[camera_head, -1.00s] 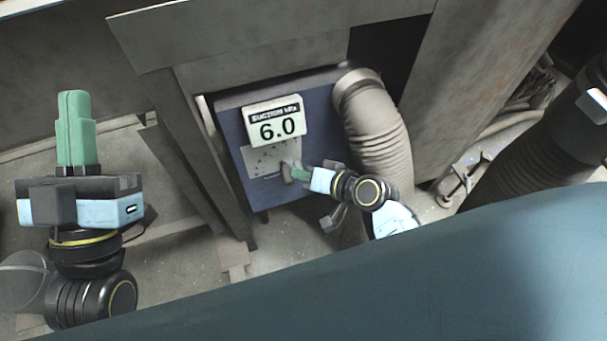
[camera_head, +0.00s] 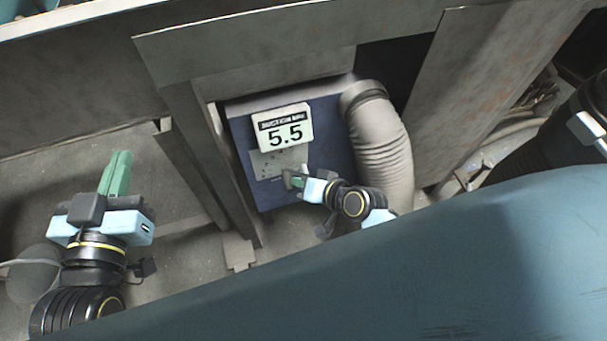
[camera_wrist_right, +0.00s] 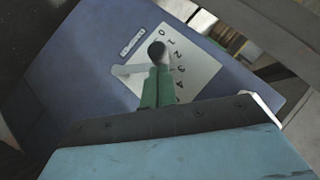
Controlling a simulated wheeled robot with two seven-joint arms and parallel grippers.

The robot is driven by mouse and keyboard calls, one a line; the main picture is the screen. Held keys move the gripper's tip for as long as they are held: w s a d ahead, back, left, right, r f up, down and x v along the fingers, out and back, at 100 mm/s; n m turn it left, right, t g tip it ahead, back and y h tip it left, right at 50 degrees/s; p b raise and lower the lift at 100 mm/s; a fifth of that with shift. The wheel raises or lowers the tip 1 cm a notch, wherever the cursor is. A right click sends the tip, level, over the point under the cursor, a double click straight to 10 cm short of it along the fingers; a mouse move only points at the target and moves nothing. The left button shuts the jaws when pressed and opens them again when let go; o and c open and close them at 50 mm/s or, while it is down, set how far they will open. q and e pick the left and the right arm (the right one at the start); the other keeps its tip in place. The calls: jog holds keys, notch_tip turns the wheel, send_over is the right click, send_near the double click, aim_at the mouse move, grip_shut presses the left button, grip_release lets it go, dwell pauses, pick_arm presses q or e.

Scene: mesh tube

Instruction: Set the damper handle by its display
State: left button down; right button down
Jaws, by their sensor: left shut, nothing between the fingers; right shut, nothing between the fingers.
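A blue box (camera_head: 330,132) carries a white display (camera_head: 283,130) reading 5.5 under a dark "SUCTION" label. Below it is a pale scale plate (camera_head: 268,164), whose numbers show in the right wrist view (camera_wrist_right: 200,70). The damper handle (camera_head: 287,179) is grey with a dark round knob (camera_wrist_right: 156,48); a pale arm (camera_wrist_right: 128,70) extends left from it. My right gripper (camera_head: 298,182) is shut, its green fingertips (camera_wrist_right: 157,85) right at the handle; contact cannot be told. They hide part of the handle and scale. My left gripper (camera_head: 121,158) is shut and empty, far left of the box.
A ribbed grey hose (camera_head: 380,145) runs down the box's right side. A metal frame (camera_head: 250,45) overhangs the box, with a post (camera_head: 205,150) on its left and a broad panel (camera_head: 480,90) on its right. Floor (camera_head: 180,240) is open at left.

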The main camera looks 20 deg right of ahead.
pick_arm(q)
jog(key=shift+s+a+f+g, duration=0.1)
jog(key=shift+a+f+g, duration=0.05)
jog(key=shift+f+g, duration=0.2)
jog(key=shift+r, duration=0.15)
pick_arm(e)
jog(key=shift+d+r, duration=0.1)
jog(key=shift+d, duration=0.65)
